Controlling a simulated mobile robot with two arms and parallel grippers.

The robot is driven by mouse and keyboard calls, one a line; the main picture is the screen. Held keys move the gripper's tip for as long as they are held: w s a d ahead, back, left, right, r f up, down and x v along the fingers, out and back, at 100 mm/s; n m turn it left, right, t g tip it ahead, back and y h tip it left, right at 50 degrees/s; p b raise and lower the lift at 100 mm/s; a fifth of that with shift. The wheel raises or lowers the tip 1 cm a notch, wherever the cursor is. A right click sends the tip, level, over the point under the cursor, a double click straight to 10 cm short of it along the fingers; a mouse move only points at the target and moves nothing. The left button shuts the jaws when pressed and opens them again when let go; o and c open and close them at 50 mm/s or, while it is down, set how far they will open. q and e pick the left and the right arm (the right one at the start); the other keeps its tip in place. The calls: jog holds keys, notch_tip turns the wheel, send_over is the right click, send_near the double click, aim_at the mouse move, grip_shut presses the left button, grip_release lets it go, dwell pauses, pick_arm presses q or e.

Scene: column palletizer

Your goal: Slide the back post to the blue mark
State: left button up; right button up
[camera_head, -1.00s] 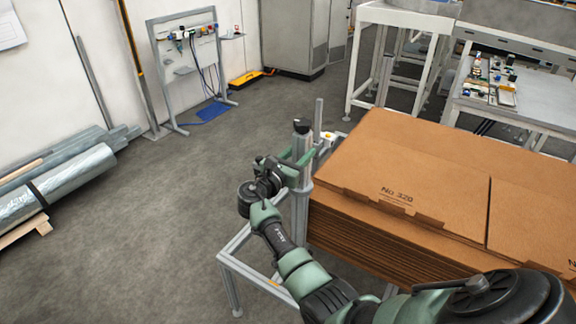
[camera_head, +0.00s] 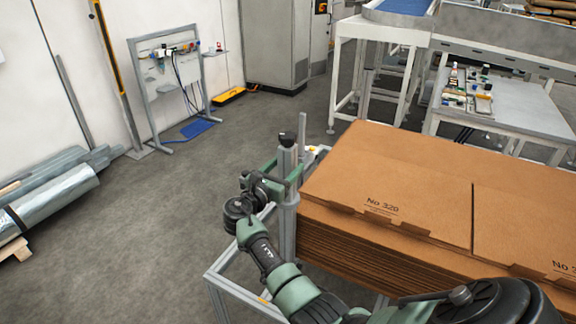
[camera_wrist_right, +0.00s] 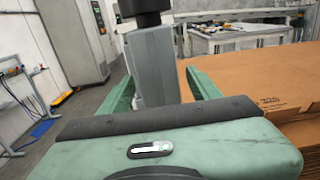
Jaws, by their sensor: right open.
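A grey upright post (camera_head: 287,215) with a black cap stands at the left corner of the cardboard stack; I take it as the back post. My right gripper (camera_head: 283,172) reaches it from the left, with its green fingers around the post's upper part. In the right wrist view the post (camera_wrist_right: 152,70) stands between the two open fingers (camera_wrist_right: 160,92), with a visible gap on its right side; contact on the left cannot be told. No blue mark shows on the frame (camera_head: 235,285) by the post. My left gripper is not in view.
Flat brown cardboard (camera_head: 400,185) is stacked close to the right of the post. A thinner grey upright (camera_head: 302,131) stands just behind it. A stand (camera_head: 170,90) with a blue mat (camera_head: 198,128) is at the back left. Open floor lies left of the frame.

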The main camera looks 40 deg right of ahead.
jog(key=b+v, duration=0.1)
jog(key=v, duration=0.5)
jog(key=shift+f, duration=0.1)
